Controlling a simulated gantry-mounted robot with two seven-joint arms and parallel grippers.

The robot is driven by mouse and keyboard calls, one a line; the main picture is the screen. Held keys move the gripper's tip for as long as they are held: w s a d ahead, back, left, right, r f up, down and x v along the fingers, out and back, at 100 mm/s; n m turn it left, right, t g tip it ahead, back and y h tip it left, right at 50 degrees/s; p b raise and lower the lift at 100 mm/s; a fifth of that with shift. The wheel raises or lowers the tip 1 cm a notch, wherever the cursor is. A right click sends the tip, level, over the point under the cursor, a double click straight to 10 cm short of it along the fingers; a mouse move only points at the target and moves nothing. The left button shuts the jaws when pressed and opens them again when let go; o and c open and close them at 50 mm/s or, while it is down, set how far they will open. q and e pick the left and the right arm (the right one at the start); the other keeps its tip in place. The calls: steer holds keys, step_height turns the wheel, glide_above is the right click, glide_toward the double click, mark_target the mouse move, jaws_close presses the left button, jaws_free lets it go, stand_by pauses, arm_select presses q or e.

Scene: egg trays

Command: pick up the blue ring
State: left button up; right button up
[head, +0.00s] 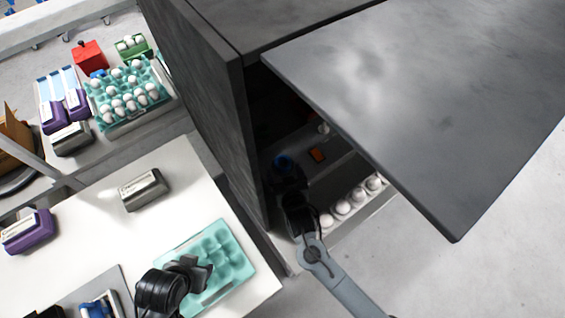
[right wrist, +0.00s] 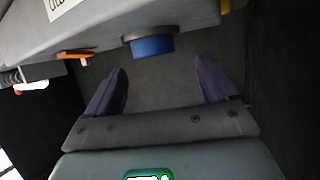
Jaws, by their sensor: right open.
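The blue ring (head: 284,161) sits inside the dark cabinet, on a grey surface. In the right wrist view the blue ring (right wrist: 152,47) shows as a short blue cylinder with a dark upper edge, beyond the fingertips and roughly between them. My right gripper (head: 289,178) reaches into the cabinet just in front of the ring. In its wrist view the right gripper (right wrist: 160,68) has its two fingers wide apart with nothing between them. My left gripper (head: 195,270) is dark and hangs over the teal egg tray (head: 222,290) on the white table; its opening is unclear.
An orange item (head: 317,155) lies right of the ring. A row of white eggs (head: 342,207) stands near the cabinet's front. The cabinet side wall (head: 215,110) is close on the left.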

mark_target(282, 158)
steer(key=x, duration=0.4)
steer(key=shift+w+d, duration=0.25)
steer(key=shift+w, duration=0.25)
steer(key=shift+w+a+f, duration=0.15)
steer(key=shift+w+f, duration=0.15)
steer(key=shift+w, duration=0.1)
steer(key=c, duration=1.1)
steer(key=shift+o, duration=0.2)
